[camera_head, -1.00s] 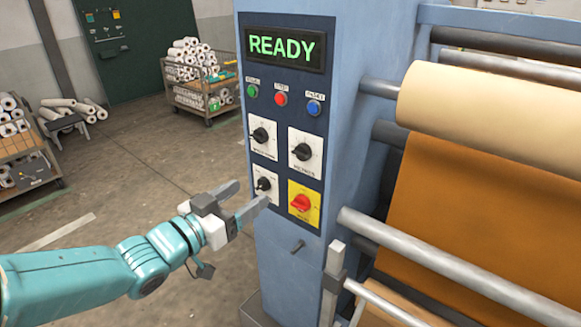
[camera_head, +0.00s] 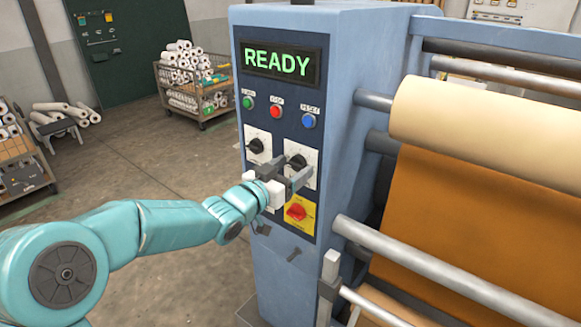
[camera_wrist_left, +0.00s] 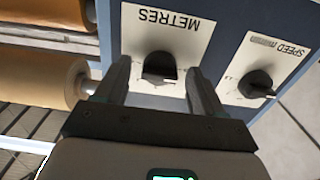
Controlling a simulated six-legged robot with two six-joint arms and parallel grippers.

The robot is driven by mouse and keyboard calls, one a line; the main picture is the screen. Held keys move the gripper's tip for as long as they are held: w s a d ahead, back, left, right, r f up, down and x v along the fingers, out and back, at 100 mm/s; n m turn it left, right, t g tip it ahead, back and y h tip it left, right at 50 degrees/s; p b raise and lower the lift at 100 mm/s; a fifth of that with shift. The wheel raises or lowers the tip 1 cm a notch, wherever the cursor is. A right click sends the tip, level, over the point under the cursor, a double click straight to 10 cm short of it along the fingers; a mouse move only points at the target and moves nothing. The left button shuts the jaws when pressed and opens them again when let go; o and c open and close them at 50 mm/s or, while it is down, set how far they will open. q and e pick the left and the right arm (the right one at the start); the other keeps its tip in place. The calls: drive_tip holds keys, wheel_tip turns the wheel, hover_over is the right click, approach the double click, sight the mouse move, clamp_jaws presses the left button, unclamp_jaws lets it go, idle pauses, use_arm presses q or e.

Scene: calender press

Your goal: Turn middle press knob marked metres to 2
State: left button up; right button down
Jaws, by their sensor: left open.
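The metres knob (camera_head: 298,161) is a black knob on a white plate on the press's dark control panel. In the left wrist view the knob (camera_wrist_left: 159,68) sits under the upside-down METRES label. My left gripper (camera_head: 294,168) is open in front of that plate, its fingers pointing at the panel. In the left wrist view the fingers (camera_wrist_left: 158,76) lie on either side of the knob with gaps; I cannot tell whether they reach around it. Its pointer setting is not readable. My right gripper is not in view.
The speed knob (camera_head: 256,145) is left of the metres plate. A red switch (camera_head: 296,212) on yellow is below. Green, red and blue buttons (camera_head: 275,111) sit under the READY display (camera_head: 278,63). Rollers with brown sheet (camera_head: 470,205) stand at the right.

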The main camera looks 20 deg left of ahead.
use_arm(q)
drive_tip(key=shift+w, duration=0.15)
drive_tip(key=shift+d+f, duration=0.1)
drive_tip(key=shift+c, duration=0.7)
drive_tip(key=c, duration=0.9)
drive_tip(key=shift+c, duration=0.2)
